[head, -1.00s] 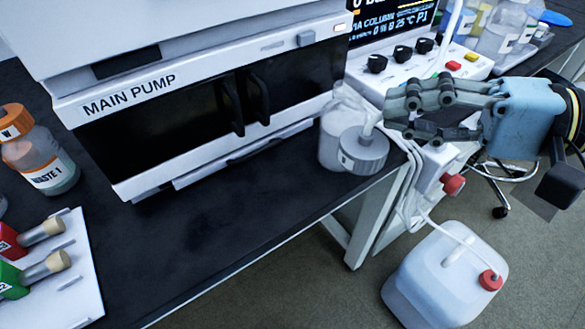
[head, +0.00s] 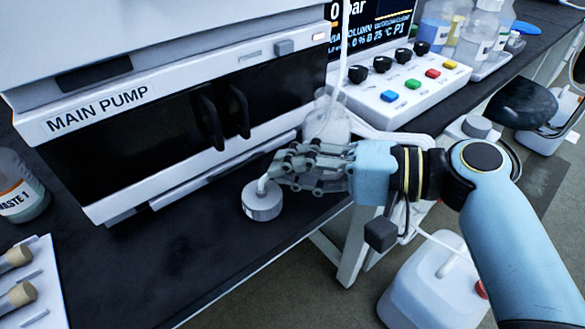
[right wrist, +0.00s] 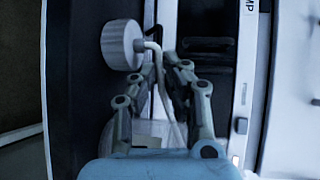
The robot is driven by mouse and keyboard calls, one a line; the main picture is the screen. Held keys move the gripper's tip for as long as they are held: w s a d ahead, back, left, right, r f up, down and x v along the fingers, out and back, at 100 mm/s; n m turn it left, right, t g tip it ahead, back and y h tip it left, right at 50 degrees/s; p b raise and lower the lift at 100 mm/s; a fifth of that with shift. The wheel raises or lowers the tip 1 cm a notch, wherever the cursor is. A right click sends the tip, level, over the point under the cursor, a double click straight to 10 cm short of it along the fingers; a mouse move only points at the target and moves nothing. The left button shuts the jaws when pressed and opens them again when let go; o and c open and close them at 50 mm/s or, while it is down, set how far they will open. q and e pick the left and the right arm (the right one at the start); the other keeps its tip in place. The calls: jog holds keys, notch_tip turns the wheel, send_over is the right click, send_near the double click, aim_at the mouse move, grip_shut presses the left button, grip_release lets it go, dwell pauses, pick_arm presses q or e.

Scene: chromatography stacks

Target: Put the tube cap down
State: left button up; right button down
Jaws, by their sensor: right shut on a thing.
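The tube cap (head: 262,203) is a ribbed light-grey cap with a bent white tube rising from its top. It is over the black bench top near its front edge, and I cannot tell whether it touches the bench. My right gripper (head: 277,172) is shut on the cap's tube just above it. In the right wrist view the cap (right wrist: 122,45) hangs beyond the fingertips (right wrist: 160,65), with the tube running back between the fingers. My left gripper is not in view.
The main pump (head: 160,130) stands behind the cap. A clear bottle (head: 327,122) stands right of it, behind my gripper, by the button panel (head: 400,90). The bench top (head: 150,250) between is bare.

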jog(key=c, duration=1.9)
grip_release()
jog(key=o, duration=0.5)
jog(key=shift+c, duration=0.2)
jog(key=shift+d+r, duration=0.1)
jog(key=shift+d, duration=0.15)
jog(key=v, duration=1.1)
jog(key=shift+s+d+r+p, duration=0.2)
jog(key=shift+d+p, duration=0.05)
jog(key=shift+p, duration=0.05)
